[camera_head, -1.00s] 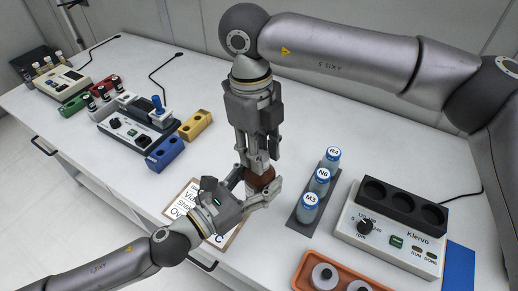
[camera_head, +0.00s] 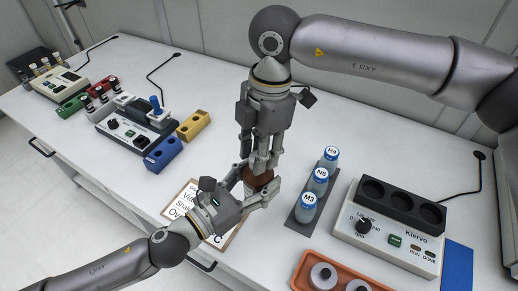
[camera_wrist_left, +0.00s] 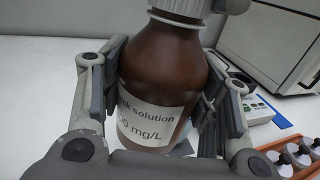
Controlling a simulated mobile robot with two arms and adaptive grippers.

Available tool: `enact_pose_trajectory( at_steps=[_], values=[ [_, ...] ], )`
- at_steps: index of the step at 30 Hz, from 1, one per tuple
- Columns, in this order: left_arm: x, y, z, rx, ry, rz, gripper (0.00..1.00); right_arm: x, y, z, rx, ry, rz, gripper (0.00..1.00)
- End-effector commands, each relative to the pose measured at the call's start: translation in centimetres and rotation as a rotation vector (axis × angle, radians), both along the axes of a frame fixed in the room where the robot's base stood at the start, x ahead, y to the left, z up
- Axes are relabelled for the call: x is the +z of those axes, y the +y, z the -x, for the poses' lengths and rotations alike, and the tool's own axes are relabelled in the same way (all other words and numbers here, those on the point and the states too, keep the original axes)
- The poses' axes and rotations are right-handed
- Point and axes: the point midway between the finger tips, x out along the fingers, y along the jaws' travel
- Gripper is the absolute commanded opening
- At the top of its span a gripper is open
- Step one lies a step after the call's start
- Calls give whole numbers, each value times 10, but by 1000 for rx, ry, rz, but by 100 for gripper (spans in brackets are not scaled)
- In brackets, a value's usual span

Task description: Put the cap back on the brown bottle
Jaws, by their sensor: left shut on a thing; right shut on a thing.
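The brown bottle (camera_head: 259,182) stands upright near the front of the bench, mostly hidden by my grippers in the head view. In the left wrist view the bottle (camera_wrist_left: 165,60) shows a white label ending in "solution" and "mg/L". My left gripper (camera_head: 256,186) is shut on its body, one finger on each side. The white ribbed cap (camera_wrist_left: 188,7) is at the bottle's neck, cut off by the top edge of the left wrist view.
A dark rack with blue-capped bottles (camera_head: 309,202) stands close right of the bottle. Beyond it are the Klervo device (camera_head: 385,240) and an orange tray (camera_head: 300,272). A clipboard (camera_head: 178,207) lies under my left gripper. Yellow (camera_head: 194,125) and blue (camera_head: 164,154) blocks stand to the left.

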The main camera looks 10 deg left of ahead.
Motion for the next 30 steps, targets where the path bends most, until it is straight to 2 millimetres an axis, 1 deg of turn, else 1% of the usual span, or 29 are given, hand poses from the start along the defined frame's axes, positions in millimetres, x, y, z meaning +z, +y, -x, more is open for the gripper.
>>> enact_pose_trajectory(
  at_steps=[2,7,8,12,13,23,26,29,30],
  values=[
    [0,-1,1,-4,-1,1,0,1,-1,-2,-99,-6,-1,23],
    [0,-1,1,-4,-1,1,0,1,-1,-2,-108,-6,-1,23],
    [0,-1,1,-4,-1,1,0,1,-1,-2,-108,-6,-1,35],
    [0,-1,1,-3,-1,1,0,1,-1,-2,-106,-4,0,53],
    [0,-1,1,-3,-1,0,0,1,-1,-2,-106,-4,0,56],
    [1,0,0,-1,-2,1,0,2,0,-1,-103,-2,0,56],
    [1,0,0,0,-2,1,0,10,-1,-2,-104,-3,-1,56],
    [1,0,0,0,-2,1,0,26,-3,-3,-104,-5,-1,56],
    [1,0,0,0,-2,1,0,34,-3,-3,-104,-5,-2,56]
  ],
)
